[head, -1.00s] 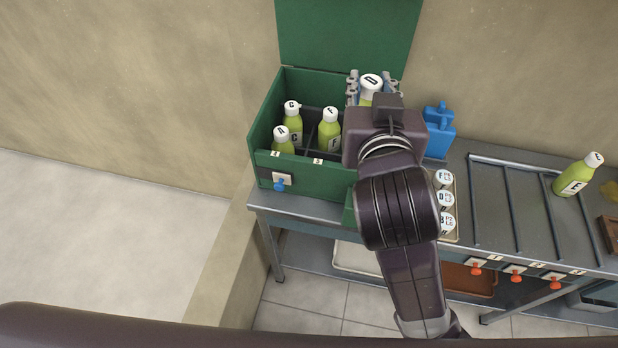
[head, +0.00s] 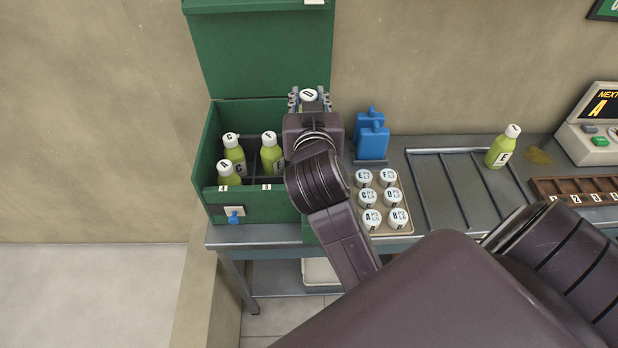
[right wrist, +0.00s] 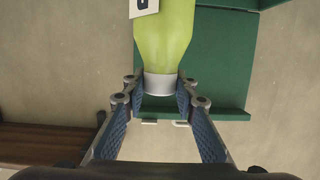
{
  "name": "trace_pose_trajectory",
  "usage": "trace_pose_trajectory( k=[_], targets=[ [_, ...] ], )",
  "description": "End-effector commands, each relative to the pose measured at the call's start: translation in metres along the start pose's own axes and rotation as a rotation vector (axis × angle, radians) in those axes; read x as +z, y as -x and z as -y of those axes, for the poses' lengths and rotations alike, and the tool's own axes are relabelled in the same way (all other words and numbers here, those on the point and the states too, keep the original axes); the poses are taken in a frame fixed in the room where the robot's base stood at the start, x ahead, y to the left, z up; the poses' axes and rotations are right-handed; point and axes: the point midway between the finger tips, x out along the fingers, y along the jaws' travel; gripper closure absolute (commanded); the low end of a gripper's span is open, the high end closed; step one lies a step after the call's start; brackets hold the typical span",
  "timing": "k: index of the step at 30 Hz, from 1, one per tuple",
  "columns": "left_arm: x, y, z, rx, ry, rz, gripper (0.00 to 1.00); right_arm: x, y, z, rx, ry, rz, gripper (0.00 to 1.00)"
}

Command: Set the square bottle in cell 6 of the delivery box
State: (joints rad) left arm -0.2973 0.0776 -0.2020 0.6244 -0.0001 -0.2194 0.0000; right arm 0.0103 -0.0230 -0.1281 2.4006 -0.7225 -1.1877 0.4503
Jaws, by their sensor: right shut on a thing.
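My right gripper (head: 309,104) is shut on a green bottle with a white cap marked D (head: 309,95), over the back right of the delivery box (head: 268,207). In the right wrist view the bottle (right wrist: 166,45) hangs between the fingers (right wrist: 158,88), held around its cap and neck; whether its body is square is hard to tell. The green box has its lid open. Bottles G (head: 234,153), A (head: 229,173) and another (head: 271,154) stand in its left and middle cells. My arm hides the right cells. My left gripper is out of view.
Blue bottle-like packs (head: 372,139) stand right of the box. A tray (head: 403,222) holds several white lettered caps. Bottle E (head: 502,147) stands on the barred rack (head: 455,190). A numbered wooden rack (head: 580,183) and a display unit (head: 597,130) lie farther right.

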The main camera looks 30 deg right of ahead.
Motion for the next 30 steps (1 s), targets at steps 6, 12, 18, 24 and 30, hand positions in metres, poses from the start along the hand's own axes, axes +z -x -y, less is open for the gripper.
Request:
trace_pose_trajectory(
  k=[6,12,18,24,30],
  targets=[
    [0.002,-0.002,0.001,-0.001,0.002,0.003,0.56,0.043,-0.009,-0.005,0.009,0.01,0.004,1.0],
    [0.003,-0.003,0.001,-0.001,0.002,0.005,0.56,0.096,-0.02,-0.004,0.007,0.01,0.004,1.0],
    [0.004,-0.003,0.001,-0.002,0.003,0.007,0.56,0.137,-0.029,-0.004,0.005,0.006,0.0,1.0],
    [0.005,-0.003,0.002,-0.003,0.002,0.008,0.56,0.155,-0.032,-0.004,0.006,0.003,-0.002,1.0],
    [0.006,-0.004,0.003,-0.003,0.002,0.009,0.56,0.184,-0.038,-0.003,0.005,0.006,0.0,1.0]
  ],
)
